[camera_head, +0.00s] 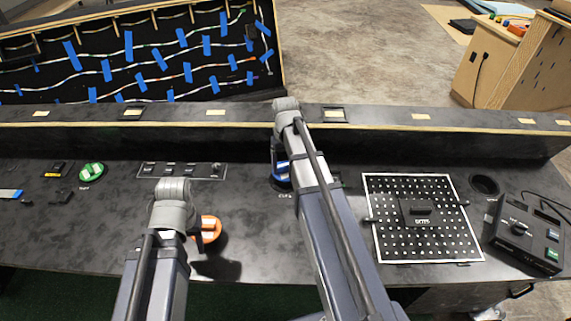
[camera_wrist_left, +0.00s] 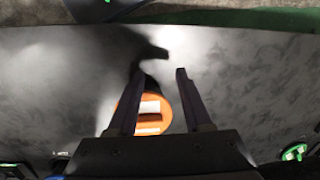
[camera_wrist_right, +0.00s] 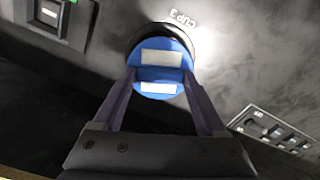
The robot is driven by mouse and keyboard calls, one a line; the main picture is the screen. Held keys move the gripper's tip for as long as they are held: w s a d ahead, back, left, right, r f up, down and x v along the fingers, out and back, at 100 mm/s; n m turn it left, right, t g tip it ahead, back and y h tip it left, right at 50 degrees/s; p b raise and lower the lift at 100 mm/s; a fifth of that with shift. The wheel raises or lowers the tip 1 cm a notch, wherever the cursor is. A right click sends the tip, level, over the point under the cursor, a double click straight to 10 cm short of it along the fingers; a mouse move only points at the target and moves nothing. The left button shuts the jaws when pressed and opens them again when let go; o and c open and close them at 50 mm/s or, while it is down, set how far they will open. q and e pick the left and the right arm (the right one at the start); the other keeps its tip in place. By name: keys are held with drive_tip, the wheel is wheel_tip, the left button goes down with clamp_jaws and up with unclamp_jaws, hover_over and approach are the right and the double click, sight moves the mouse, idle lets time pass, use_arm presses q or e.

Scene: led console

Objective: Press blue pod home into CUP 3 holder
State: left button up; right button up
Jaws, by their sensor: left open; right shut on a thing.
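The blue pod (camera_wrist_right: 158,70), a disc with white label strips, is held between the fingertips of my right gripper (camera_wrist_right: 160,78) in the right wrist view. It lies over the round black CUP 3 holder (camera_wrist_right: 200,40), whose rim shows at its upper right beside the printed label. I cannot tell how deep the pod sits. In the head view the blue pod (camera_head: 281,170) is partly hidden by my right arm. My left gripper (camera_wrist_left: 159,72) is open above the counter, with an orange pod (camera_wrist_left: 150,108) below and partly between its fingers.
A green pod (camera_head: 91,171) lies at the left of the counter. A switch panel (camera_head: 182,170) sits between it and my right gripper. A perforated board (camera_head: 390,250) and a black control box (camera_head: 530,235) are on the right. A raised ledge (camera_head: 380,141) runs behind.

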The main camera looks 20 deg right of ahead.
sight(286, 167)
use_arm(q)
drive_tip(key=shift+f+b, duration=1.6)
drive_tip(key=shift+f, duration=0.05)
use_arm(e)
drive_tip(key=shift+f, duration=1.65)
use_arm(q)
drive_tip(key=shift+r, duration=0.1)
use_arm(e)
drive_tip(key=shift+r, duration=0.1)
drive_tip(key=o, duration=1.2)
wheel_tip(286, 167, up, 8)
drive_tip(key=p, duration=0.8)
use_arm(q)
wheel_tip(286, 167, up, 8)
